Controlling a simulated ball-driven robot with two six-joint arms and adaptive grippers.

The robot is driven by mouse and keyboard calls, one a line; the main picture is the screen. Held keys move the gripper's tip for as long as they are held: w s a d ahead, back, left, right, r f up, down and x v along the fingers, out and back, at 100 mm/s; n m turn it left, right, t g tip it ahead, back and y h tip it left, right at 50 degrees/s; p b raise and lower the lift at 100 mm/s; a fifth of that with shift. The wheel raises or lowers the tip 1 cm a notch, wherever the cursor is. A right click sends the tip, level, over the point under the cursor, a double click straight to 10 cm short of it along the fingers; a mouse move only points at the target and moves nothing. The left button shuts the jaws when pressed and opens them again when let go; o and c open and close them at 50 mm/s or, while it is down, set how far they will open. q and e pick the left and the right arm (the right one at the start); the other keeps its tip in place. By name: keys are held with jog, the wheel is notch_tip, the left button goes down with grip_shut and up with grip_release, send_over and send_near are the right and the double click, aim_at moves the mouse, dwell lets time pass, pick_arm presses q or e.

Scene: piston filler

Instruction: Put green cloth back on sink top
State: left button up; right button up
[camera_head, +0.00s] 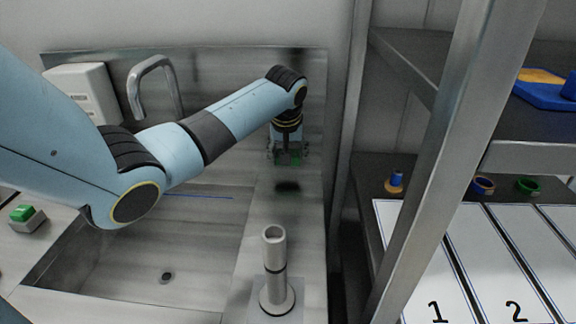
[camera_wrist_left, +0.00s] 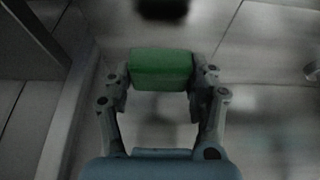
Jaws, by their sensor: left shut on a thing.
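My left gripper (camera_head: 288,153) reaches in over the right part of the steel sink top (camera_head: 300,218). It is shut on the green cloth (camera_wrist_left: 161,70), which looks like a folded block between the two fingers in the left wrist view. In the head view only a small part of the cloth (camera_head: 289,159) shows between the fingers. The cloth is held above the sink top, with a dark shadow on the surface below it. My right gripper is not in view.
The sink basin (camera_head: 166,276) lies left of the gripper, with a tap (camera_head: 135,90) behind. An upright metal cylinder (camera_head: 274,265) stands in front. A shelf post (camera_head: 440,150) and shelves stand at right. A green-topped grey block (camera_head: 26,217) sits at far left.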

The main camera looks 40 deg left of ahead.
aim_at(288, 176)
pick_arm(q)
notch_tip(288, 176, down, 4)
jog(key=shift+r, duration=0.15)
jog(key=shift+f, duration=0.3)
jog(key=o, duration=1.1)
